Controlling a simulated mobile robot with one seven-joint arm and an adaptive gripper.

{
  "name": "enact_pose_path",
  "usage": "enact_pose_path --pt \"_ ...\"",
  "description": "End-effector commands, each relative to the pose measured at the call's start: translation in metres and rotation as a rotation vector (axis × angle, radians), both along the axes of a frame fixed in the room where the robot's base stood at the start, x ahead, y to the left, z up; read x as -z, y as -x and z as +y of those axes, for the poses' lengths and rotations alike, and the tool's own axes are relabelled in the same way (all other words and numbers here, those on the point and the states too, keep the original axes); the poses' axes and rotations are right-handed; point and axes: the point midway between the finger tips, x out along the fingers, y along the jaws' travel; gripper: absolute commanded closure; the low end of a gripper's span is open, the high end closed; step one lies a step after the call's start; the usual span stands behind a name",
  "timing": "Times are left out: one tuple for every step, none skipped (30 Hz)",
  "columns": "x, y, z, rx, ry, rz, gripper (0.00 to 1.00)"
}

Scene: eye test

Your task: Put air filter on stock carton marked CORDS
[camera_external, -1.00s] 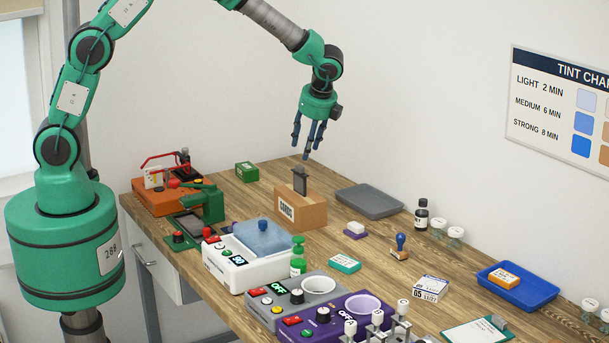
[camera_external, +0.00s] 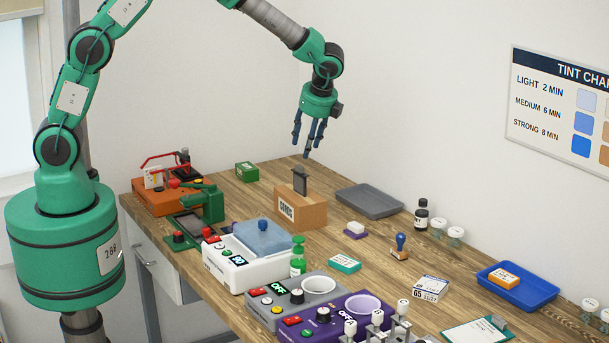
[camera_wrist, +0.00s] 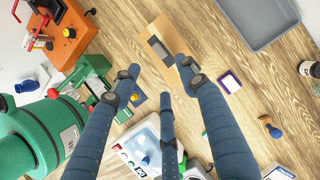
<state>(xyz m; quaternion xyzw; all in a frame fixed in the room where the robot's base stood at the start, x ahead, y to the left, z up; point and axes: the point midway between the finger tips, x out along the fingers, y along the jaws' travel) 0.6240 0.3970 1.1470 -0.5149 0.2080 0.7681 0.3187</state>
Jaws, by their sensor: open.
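The dark grey air filter (camera_external: 300,181), a thin upright slab, stands on top of the brown stock carton marked CORDS (camera_external: 312,215). In the wrist view the air filter (camera_wrist: 159,48) shows as a small grey block on the tan carton (camera_wrist: 157,27). My gripper (camera_external: 308,146) is above the filter, clear of it, with its blue fingers spread and nothing between them. Its fingers (camera_wrist: 161,84) also show open and empty in the wrist view. The filter's underside is hidden.
A grey tray (camera_external: 369,201) lies right of the carton, and a small green box (camera_external: 247,172) behind left. A white device with a blue lid (camera_external: 263,237) and a green bottle (camera_external: 298,258) stand in front. A purple-and-white block (camera_external: 355,230) lies on bare wood nearby.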

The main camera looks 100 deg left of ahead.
Motion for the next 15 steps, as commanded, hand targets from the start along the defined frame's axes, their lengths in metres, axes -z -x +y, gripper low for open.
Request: enact_pose_path --pt "-0.001 0.000 -0.001 -0.001 0.000 -0.002 0.56" --pt "-0.002 0.000 -0.001 -0.001 -0.001 -0.003 0.56" --pt "-0.004 0.000 -0.003 -0.002 -0.002 -0.006 0.56" --pt "-0.005 0.000 -0.004 -0.004 -0.002 -0.009 0.56" --pt "-0.008 0.000 -0.006 -0.006 -0.003 -0.013 0.56" --pt "-0.011 0.000 -0.009 -0.010 -0.004 -0.019 0.56" --pt "-0.015 0.001 -0.012 -0.015 -0.005 -0.026 0.56" --pt "-0.019 0.001 -0.016 -0.019 -0.007 -0.034 0.56" --pt "-0.026 0.001 -0.021 -0.026 -0.008 -0.046 0.56" --pt "-0.031 0.002 -0.026 -0.033 -0.009 -0.055 0.56" --pt "-0.037 0.003 -0.031 -0.040 -0.011 -0.066 0.56" --pt "-0.046 0.004 -0.039 -0.050 -0.014 -0.082 0.56" --pt "-0.052 0.006 -0.045 -0.058 -0.015 -0.095 0.56" --pt "-0.059 0.007 -0.052 -0.066 -0.016 -0.108 0.56" --pt "-0.069 0.010 -0.061 -0.080 -0.017 -0.128 0.56"
